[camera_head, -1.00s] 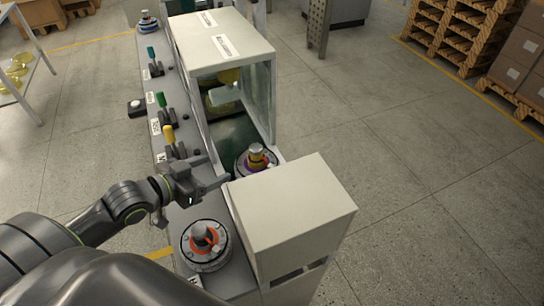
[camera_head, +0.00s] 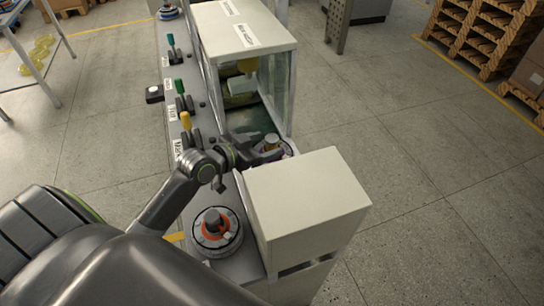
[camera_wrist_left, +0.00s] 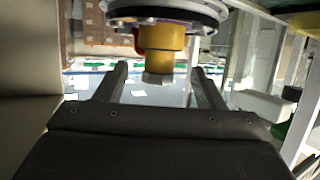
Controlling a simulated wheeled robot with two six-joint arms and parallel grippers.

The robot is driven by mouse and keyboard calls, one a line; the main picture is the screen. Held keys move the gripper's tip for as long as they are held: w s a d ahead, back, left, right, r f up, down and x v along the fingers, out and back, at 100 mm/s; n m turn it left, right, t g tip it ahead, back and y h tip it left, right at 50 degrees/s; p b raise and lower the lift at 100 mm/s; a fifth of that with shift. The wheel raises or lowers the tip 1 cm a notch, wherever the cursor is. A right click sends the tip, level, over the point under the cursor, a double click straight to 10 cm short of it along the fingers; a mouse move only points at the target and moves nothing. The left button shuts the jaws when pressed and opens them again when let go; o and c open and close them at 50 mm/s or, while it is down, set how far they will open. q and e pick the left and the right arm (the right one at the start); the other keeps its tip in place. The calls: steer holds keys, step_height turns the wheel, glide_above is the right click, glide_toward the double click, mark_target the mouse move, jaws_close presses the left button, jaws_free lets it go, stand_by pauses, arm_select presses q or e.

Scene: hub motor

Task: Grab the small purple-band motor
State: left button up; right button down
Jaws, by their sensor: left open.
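The small purple-band motor (camera_head: 268,146) sits at the machine's opening, with a yellow-brown hub and silver tip; my left gripper partly covers it. In the left wrist view the motor (camera_wrist_left: 162,38) shows its yellow hub between my open fingers, with its round body at the top edge. My left gripper (camera_head: 254,152) is open beside the motor, its fingers on either side of the hub, and no grip shows. Whether the fingers touch it I cannot tell. My right gripper is not in view.
Another motor with an orange-red ring (camera_head: 217,232) stands on the near bench. A beige box (camera_head: 305,195) stands right of it, close to my gripper. The glazed machine housing (camera_head: 245,35) stands behind. Levers (camera_head: 187,122) line the left side. Open floor lies to the right.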

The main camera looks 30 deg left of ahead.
mark_target(277, 138)
arm_select(q)
steer(key=x, duration=0.2)
steer(key=p+x, duration=0.1)
steer(key=x, duration=0.1)
steer(key=shift+w+d+r, duration=0.1)
steer(key=shift+d+r, duration=0.05)
steer(key=shift+r, duration=0.15)
steer(key=shift+w+d+f, duration=0.15)
steer(key=shift+w+f, duration=0.15)
steer(key=shift+w, duration=0.2)
steer(key=shift+c, duration=0.3)
jaws_close()
steer(key=shift+r, duration=0.2)
